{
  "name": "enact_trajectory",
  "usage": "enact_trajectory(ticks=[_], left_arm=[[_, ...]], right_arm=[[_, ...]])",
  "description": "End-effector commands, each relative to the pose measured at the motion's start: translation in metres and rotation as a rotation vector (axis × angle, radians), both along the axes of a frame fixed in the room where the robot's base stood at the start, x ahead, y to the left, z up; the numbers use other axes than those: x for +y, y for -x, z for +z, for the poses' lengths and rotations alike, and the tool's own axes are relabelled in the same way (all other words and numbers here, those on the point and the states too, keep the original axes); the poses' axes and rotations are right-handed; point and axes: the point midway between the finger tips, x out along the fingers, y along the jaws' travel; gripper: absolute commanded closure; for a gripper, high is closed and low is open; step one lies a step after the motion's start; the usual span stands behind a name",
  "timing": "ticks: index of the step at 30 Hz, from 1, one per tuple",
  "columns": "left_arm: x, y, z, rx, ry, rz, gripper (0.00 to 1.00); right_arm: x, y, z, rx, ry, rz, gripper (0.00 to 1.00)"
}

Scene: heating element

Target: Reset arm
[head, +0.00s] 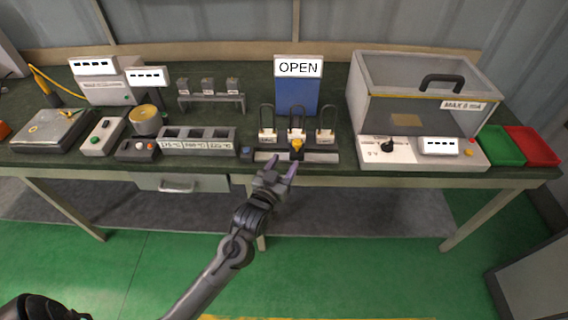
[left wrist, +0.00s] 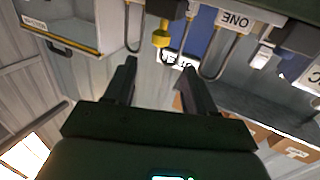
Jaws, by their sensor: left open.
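My left gripper (head: 284,172) is open and empty in front of the table's front edge, its fingers pointing toward the rack of U-shaped loops. In the left wrist view its two dark fingers (left wrist: 159,72) stand apart with nothing between them. That view is upside down. The rack (head: 318,157) holds three upright dark loops with white tags. A yellow piece (head: 297,144) sits at the middle loop, just beyond my fingertips; it also shows in the left wrist view (left wrist: 161,36). My right gripper is not in view.
Behind the rack stands a blue panel with an OPEN sign (head: 299,67). To the right are a clear-lidded box (head: 410,85), a green tray (head: 500,146) and a red tray (head: 534,146). A labelled grey block (head: 196,142) stands left. Space in front of the table is clear.

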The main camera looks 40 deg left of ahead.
Motion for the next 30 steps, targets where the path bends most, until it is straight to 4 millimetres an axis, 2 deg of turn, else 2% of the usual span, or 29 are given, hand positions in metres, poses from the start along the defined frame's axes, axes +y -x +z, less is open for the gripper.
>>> enact_trajectory(ticks=[8, 11, 14, 17, 24, 27, 30], left_arm=[[0.0, 0.005, -0.007, 0.019, 0.0, 0.0, 0.45], [-0.001, 0.017, -0.024, 0.062, -0.002, -0.003, 0.45], [-0.008, 0.038, -0.039, 0.108, -0.006, -0.021, 0.45], [-0.027, 0.069, -0.05, 0.191, 0.0, -0.069, 0.45], [-0.094, 0.168, -0.079, 0.643, 0.054, -0.245, 0.45], [-0.112, 0.206, -0.081, 0.822, 0.058, -0.299, 0.45], [-0.123, 0.235, -0.079, 0.967, 0.051, -0.336, 0.45]], right_arm=[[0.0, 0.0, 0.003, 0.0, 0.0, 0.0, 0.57], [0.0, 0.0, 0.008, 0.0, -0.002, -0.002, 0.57], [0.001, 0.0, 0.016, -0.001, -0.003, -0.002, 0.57], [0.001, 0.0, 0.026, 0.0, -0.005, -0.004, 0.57], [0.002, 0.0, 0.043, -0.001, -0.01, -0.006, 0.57], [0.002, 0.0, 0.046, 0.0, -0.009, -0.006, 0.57], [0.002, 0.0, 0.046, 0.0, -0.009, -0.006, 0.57]])
